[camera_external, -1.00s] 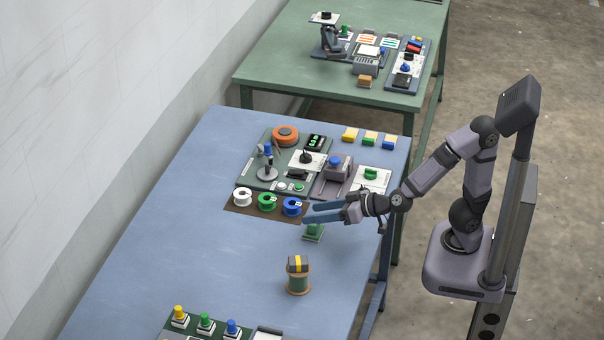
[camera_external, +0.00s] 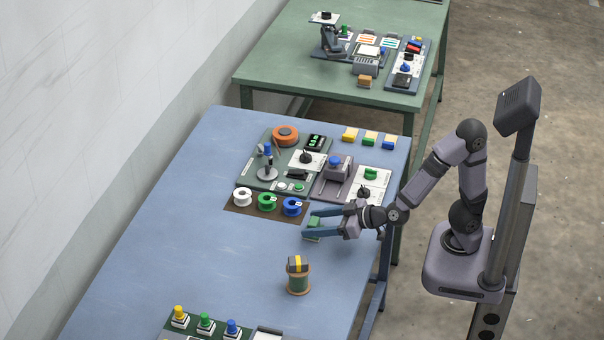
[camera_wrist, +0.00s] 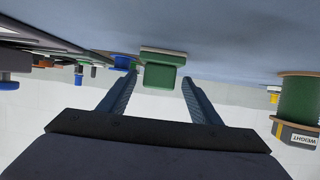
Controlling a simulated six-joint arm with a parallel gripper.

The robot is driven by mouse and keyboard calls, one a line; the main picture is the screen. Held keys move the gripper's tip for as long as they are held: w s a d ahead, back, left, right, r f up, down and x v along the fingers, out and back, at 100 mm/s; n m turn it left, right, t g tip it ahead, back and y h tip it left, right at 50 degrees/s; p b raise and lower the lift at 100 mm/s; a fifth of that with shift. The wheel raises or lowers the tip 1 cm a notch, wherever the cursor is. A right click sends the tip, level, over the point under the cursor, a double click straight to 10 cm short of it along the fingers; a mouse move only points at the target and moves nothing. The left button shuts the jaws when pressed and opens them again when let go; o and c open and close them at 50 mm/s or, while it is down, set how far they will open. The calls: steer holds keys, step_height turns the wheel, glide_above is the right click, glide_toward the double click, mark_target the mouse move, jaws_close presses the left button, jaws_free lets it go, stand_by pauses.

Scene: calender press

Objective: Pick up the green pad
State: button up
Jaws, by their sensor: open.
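The green pad (camera_external: 314,222) is a small green block on a thin pale green base, on the blue table in front of the spools. In the wrist view the green pad (camera_wrist: 161,72) shows upside down, between the tips of the two fingers. My gripper (camera_external: 308,222) is open and low over the table, with one finger on each side of the pad. In the wrist view my gripper (camera_wrist: 158,88) has visible gaps between its fingers and the pad. In the external view the fingers partly hide the pad.
White (camera_external: 243,196), green (camera_external: 267,201) and blue (camera_external: 292,206) spools stand on a brown mat just left of my gripper. A spool with a yellow-striped weight on it (camera_external: 298,264) stands nearer the camera. The left middle of the table is clear.

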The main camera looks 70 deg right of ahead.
mark_target(301, 225)
steer(key=shift+w, duration=0.1)
steer(key=shift+p, duration=0.45)
steer(key=shift+w+d+p, duration=0.1)
steer(key=shift+w+p, duration=0.2)
steer(key=shift+p, duration=0.65)
steer(key=p, duration=0.3)
steer(key=shift+w+f, duration=0.15)
steer(key=shift+w, duration=0.15)
steer(key=shift+f+x, duration=0.25)
steer(key=shift+x, duration=1.75)
steer(key=shift+s, duration=0.1)
steer(key=c, duration=1.1)
